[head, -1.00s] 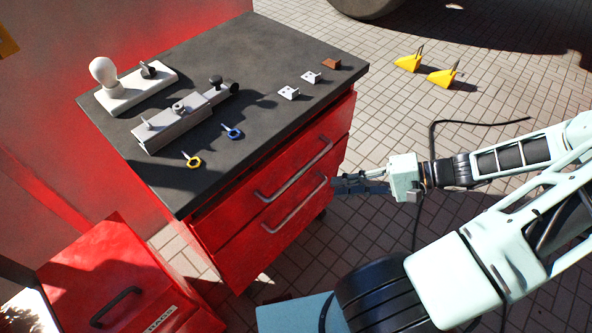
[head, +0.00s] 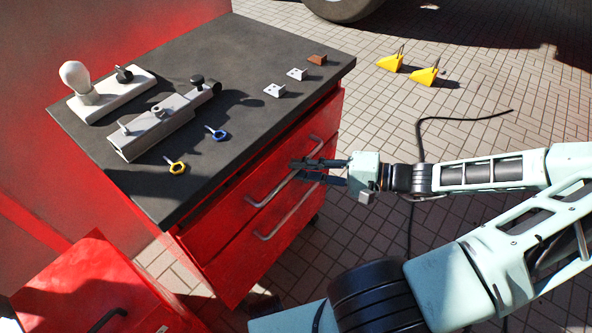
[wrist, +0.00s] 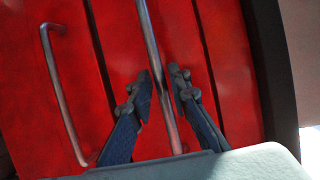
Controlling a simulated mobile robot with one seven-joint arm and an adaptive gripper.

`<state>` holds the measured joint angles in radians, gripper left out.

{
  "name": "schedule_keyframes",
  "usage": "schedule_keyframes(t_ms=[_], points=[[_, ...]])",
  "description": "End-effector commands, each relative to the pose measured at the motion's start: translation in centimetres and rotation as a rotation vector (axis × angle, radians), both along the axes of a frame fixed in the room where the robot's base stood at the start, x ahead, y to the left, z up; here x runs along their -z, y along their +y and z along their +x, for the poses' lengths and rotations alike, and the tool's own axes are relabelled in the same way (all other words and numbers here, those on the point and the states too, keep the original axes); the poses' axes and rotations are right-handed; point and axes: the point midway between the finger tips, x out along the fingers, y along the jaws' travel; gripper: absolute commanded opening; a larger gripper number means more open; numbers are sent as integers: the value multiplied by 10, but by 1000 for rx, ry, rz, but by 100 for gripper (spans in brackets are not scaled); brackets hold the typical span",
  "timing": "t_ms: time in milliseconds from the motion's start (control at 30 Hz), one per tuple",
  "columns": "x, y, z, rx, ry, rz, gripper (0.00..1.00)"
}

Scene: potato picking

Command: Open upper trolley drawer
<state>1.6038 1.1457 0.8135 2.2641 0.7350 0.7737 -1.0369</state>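The red trolley's upper drawer (head: 208,228) looks flush with the trolley front. Its grey bar handle (head: 266,192) slants across it in the head view. The lower drawer's handle (head: 275,222) runs parallel below. My gripper (head: 293,170) is at the upper handle, reaching in from the right. In the wrist view, my gripper (wrist: 160,78) has its two dark fingers apart, with the upper handle (wrist: 151,35) passing between them. Neither finger clearly touches the bar. The lower handle (wrist: 62,95) is to the left in that view, outside the fingers.
On the dark trolley top (head: 250,50) are a white block with a knob (head: 110,95), a grey clamp-like block (head: 155,125), yellow (head: 177,168) and blue (head: 217,134) ring pieces, and small blocks. Two yellow chocks (head: 424,76) lie on the paving behind. A red cabinet (head: 80,285) stands front left.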

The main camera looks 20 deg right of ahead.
Motion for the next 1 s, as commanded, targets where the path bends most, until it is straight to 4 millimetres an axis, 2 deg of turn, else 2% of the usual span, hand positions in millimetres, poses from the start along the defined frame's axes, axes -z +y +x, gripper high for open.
schedule_keyframes(t_ms=[200, 467, 633, 1000], points=[[3, 14, 7, -2, 0, 1, 17], [3, 14, 8, -1, 0, 0, 17], [3, 14, 8, -1, 0, 0, 0], [3, 13, 8, 0, 1, -1, 0]])
